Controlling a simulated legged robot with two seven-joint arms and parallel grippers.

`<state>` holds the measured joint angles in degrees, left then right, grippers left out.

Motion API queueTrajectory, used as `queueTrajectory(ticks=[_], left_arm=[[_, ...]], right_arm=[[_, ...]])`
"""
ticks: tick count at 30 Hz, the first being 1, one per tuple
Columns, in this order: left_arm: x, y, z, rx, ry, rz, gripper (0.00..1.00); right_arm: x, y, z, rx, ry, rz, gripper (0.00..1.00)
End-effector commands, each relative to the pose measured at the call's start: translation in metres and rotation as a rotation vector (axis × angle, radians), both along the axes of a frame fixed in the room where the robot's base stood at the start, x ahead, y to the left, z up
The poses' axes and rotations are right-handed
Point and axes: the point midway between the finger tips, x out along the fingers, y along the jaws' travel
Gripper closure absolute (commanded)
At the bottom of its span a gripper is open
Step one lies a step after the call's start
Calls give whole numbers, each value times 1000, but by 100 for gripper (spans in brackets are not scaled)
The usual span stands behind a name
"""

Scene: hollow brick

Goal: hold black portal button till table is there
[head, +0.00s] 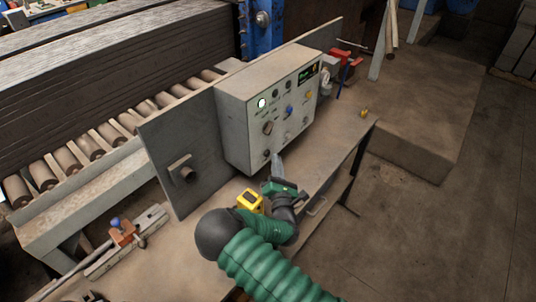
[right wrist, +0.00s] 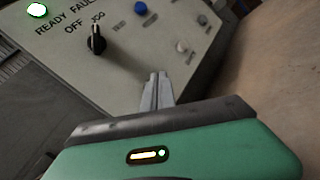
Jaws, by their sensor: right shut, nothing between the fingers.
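A grey control box (head: 240,120) stands on the workbench, its sloped panel carrying several knobs and buttons. A black rotary switch (right wrist: 97,42) marked OFF shows in the right wrist view, and in the head view it is on the left of the panel (head: 267,128). I cannot make out which control is the black portal button. My right gripper (head: 277,157) is shut and empty, its tips at the panel's lower edge. In the right wrist view the fingertips (right wrist: 156,78) point at the lower panel; contact with a button cannot be told. My left gripper is not seen.
A blue button (right wrist: 140,8) and a lit white lamp (right wrist: 37,10) are on the panel. A yellow tool (head: 250,201) lies on the bench beside my right arm. A roller conveyor (head: 90,146) runs behind. A red vise (head: 341,57) is at the bench's far end.

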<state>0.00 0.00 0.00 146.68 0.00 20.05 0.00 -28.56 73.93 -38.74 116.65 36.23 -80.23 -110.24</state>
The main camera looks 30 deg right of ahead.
Motion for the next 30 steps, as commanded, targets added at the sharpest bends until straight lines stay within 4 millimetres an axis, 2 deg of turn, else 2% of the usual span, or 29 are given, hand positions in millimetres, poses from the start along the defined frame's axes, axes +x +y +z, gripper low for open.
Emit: queueTrajectory(ticks=[7, 21, 30], left_arm=[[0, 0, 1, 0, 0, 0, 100], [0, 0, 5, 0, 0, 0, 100], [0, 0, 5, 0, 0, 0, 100]], right_arm=[[-3, -2, 0, 0, 1, -1, 100], [-44, -18, 0, -1, 1, -1, 100], [-46, -19, 0, 1, -1, 0, 100]])
